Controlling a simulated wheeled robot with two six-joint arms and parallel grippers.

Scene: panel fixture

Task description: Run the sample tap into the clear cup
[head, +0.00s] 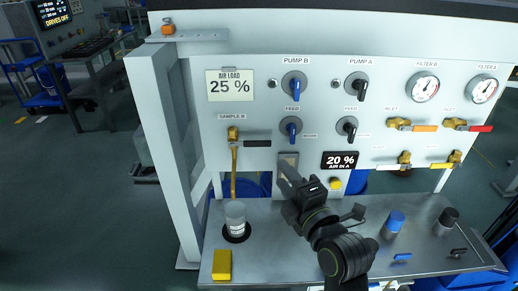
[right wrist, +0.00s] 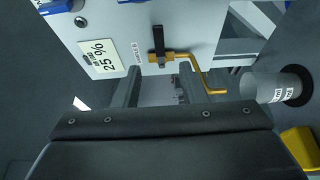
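The sample tap (head: 233,134) is a brass valve under the "SAMPLE B" label. Its black lever (head: 257,143) points sideways to the right, and a brass spout pipe (head: 233,172) runs down from it. The clear cup (head: 236,213) stands upright below the spout in a dark ring on the bench; whether it holds liquid cannot be told. The right wrist view shows the tap (right wrist: 172,57), its lever (right wrist: 158,38) and the cup (right wrist: 270,88). My right gripper (head: 284,166) is right of the lever, apart from it. Its fingers (right wrist: 160,82) are apart and empty. My left gripper is out of view.
A yellow block (head: 222,265) lies on the bench (head: 270,262) in front of the cup. Blue (head: 396,221) and black (head: 448,217) capped items stand at right. The panel carries pump knobs, feed knobs, gauges and more valves. A grey post (head: 165,150) stands left.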

